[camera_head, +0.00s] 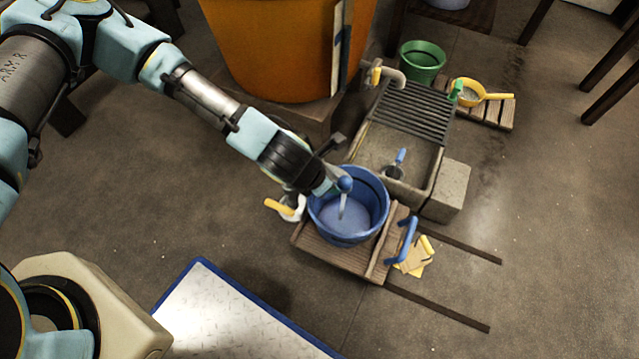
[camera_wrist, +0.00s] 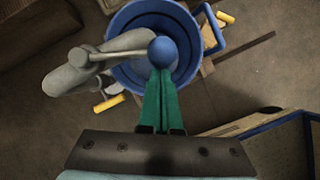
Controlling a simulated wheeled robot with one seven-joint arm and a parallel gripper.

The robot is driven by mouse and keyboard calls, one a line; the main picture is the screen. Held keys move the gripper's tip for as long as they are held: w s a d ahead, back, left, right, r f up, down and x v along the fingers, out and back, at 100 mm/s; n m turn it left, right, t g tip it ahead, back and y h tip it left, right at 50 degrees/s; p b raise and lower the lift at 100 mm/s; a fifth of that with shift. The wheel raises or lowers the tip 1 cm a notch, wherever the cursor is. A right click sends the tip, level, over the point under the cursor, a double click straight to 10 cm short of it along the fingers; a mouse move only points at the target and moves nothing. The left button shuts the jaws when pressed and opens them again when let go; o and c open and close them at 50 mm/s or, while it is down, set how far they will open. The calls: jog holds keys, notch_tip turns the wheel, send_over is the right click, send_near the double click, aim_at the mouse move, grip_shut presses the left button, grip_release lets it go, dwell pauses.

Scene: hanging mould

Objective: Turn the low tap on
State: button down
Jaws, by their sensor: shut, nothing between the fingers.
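The low tap (camera_wrist: 118,47) is a grey pipe beside and partly over the blue bucket in the wrist view. A thin lever runs from its grey body to a blue ball knob (camera_wrist: 162,50). The knob also shows in the head view (camera_head: 345,184), with a thin pale piece below it that may be a spout or water. My gripper (camera_wrist: 161,72) has green fingers, shut with nothing between them. Their tips are right at the knob's near side; I cannot tell whether they touch. In the head view my wrist hides most of the tap.
A stone sink (camera_head: 365,147) with a dark rack, a green bucket (camera_head: 422,62) and a yellow pan (camera_head: 471,90) are behind. An orange vat (camera_head: 283,50) stands beside my arm.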

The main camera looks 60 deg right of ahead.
aim_at(345, 180)
jog(key=shift+s+d+r+n+t+p, duration=0.15)
jog(key=shift+s+d+n+t+p, duration=0.5)
jog(key=shift+d+n+p, duration=0.45)
jog(key=shift+s+d+n+t+p, duration=0.2)
jog(key=shift+d+n+t+p, duration=0.15)
jog(key=shift+d+n+p, duration=0.55)
jog(key=shift+a+n, duration=0.25)
jog(key=shift+n, duration=0.05)
jog(key=shift+f, duration=0.2)
